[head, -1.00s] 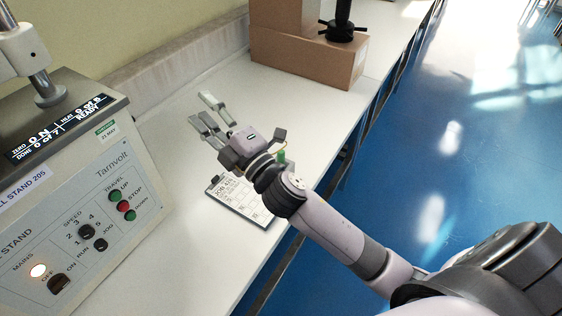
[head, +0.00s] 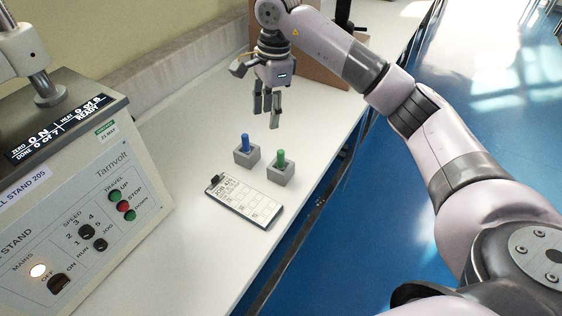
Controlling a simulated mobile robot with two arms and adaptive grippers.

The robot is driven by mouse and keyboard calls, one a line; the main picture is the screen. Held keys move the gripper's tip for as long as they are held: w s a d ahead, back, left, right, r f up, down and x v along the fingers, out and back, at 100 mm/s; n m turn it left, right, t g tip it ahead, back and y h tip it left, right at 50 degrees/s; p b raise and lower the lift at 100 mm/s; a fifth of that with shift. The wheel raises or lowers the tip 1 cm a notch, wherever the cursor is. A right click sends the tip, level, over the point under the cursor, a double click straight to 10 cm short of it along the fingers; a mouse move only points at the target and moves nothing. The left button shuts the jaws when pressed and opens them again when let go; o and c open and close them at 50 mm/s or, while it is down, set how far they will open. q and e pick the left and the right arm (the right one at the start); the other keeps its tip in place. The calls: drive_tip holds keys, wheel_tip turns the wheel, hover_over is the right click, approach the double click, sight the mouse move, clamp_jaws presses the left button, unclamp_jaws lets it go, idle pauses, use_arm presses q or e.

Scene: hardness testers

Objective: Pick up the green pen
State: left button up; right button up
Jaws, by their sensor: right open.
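The green pen (head: 281,157) stands upright in a small grey block holder (head: 281,174) on the white bench. My right gripper (head: 267,116) is open and empty, pointing down, above and a little to the left of the green pen in the picture, apart from it. A blue pen (head: 245,143) stands upright in a second grey block (head: 246,157) to the left. The lower end of each pen is hidden in its block. My left gripper does not show.
A clipboard with a printed sheet (head: 246,199) lies on the white bench (head: 180,236) in front of the blocks. The test stand console (head: 75,190) fills the left. A cardboard box (head: 318,68) stands behind my right arm. The bench edge drops to blue floor at right.

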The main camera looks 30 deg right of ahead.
drive_tip(key=d+r+h, duration=0.1)
drive_tip(key=d, duration=0.1)
drive_tip(key=p, duration=0.2)
approach(281, 151)
drive_tip(key=f, duration=0.5)
drive_tip(key=shift+a+f, duration=0.3)
drive_tip(key=shift+f+p, duration=0.3)
drive_tip(key=shift+f, duration=0.3)
drive_tip(key=f, duration=0.2)
drive_tip(key=f+p, duration=0.1)
drive_tip(key=f, duration=0.1)
drive_tip(key=shift+w+d+f, duration=0.2)
clamp_jaws()
